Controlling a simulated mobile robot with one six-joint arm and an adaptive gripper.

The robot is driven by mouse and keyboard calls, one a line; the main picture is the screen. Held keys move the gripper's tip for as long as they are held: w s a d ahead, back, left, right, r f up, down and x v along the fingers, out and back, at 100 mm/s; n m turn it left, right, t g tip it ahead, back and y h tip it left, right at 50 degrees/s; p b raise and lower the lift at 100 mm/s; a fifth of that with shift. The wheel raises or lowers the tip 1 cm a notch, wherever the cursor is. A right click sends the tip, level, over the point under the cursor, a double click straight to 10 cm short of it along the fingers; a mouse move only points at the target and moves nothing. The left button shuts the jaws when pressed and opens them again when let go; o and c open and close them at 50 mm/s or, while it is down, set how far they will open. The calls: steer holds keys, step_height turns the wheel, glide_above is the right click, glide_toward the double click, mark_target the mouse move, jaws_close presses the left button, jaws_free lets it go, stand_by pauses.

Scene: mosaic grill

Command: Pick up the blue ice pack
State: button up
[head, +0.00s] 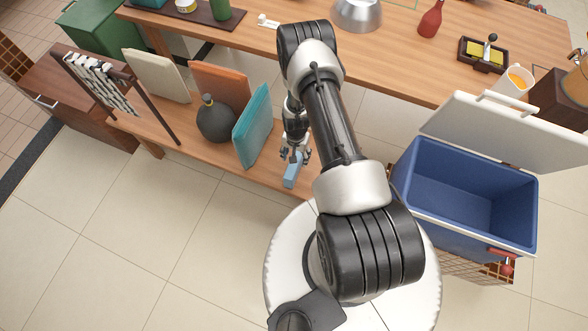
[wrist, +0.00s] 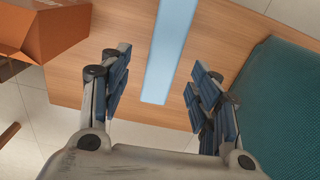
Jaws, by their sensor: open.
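The blue ice pack (head: 293,170) is a light blue block on the lower wooden shelf, near its front edge. In the wrist view the ice pack (wrist: 170,50) shows as a long pale blue strip running from the top edge down between my fingers. My gripper (head: 296,156) is at the ice pack in the head view, partly hidden by my arm. In the wrist view my gripper (wrist: 155,90) is open, with one finger on each side of the strip and a gap on both sides. Nothing is held.
A teal board (head: 252,126) stands just left of my gripper, with a dark round bottle (head: 215,119) beyond it. The wrist view shows an orange-brown box (wrist: 45,30) at left. An open blue cooler (head: 465,190) stands right of my arm.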

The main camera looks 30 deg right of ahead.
mark_target(294, 168)
steer(key=f, duration=0.2)
steer(key=f+b, duration=0.2)
steer(key=f, duration=0.1)
steer(key=shift+a+f, duration=0.35)
steer(key=shift+a, duration=0.05)
steer(key=shift+r, duration=0.1)
steer(key=shift+s, duration=0.1)
jaws_close()
stand_by(0.3)
